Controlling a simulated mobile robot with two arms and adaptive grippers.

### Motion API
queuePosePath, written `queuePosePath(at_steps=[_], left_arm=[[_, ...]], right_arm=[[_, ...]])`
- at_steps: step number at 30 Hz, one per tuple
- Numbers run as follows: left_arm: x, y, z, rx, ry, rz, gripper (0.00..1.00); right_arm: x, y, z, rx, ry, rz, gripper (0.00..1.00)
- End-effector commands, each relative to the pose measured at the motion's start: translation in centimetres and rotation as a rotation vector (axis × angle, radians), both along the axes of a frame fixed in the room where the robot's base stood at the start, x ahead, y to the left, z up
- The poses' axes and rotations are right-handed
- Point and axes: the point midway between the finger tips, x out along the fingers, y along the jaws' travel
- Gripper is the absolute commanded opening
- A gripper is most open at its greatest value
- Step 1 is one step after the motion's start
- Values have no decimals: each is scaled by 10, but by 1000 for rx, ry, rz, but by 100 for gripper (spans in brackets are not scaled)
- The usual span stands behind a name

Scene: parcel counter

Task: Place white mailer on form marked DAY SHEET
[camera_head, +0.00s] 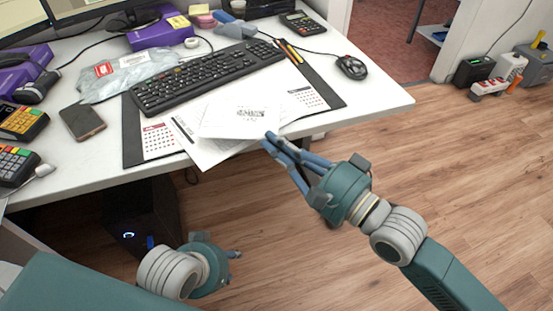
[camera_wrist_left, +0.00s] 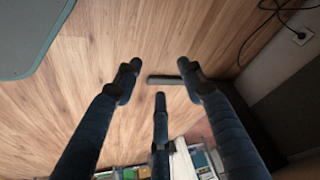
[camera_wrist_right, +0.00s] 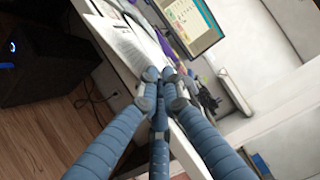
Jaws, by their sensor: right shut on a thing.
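A flat white mailer (camera_head: 238,119) with dark print on it lies over papers at the desk's front edge. My right gripper (camera_head: 268,140) is shut on its near right corner; the closed fingertips (camera_wrist_right: 163,82) also show in the right wrist view. A white printed sheet (camera_head: 212,153) lies partly under the mailer and juts past the desk edge. I cannot read DAY SHEET on it, and the mailer hides much of it. My left gripper (camera_head: 235,254) is low in front of the desk; in the left wrist view its fingers (camera_wrist_left: 160,80) are spread and empty above the floor.
A dark desk pad (camera_head: 133,135) with calendar prints lies beneath the papers. A black keyboard (camera_head: 207,75) is behind them, with a grey plastic bag (camera_head: 125,72) to its left. A mouse (camera_head: 351,67) is at right. The desk's right front corner (camera_head: 385,100) is clear.

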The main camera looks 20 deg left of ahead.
Motion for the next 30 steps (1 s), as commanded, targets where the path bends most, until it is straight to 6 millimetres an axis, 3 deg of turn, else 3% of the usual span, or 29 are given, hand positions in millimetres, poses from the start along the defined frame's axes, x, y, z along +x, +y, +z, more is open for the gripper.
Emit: queuePosePath(at_steps=[12,21,24,30], left_arm=[[66,-21,26,-58,-275,-22,40],[72,-23,31,-63,-300,-24,40],[71,-23,31,-63,-299,-23,40],[71,-23,30,-63,-299,-24,40]], right_arm=[[0,0,-35,0,0,0,0],[0,0,-36,0,0,0,0],[0,0,-36,-1,0,0,23],[0,0,-36,-1,0,0,25]])
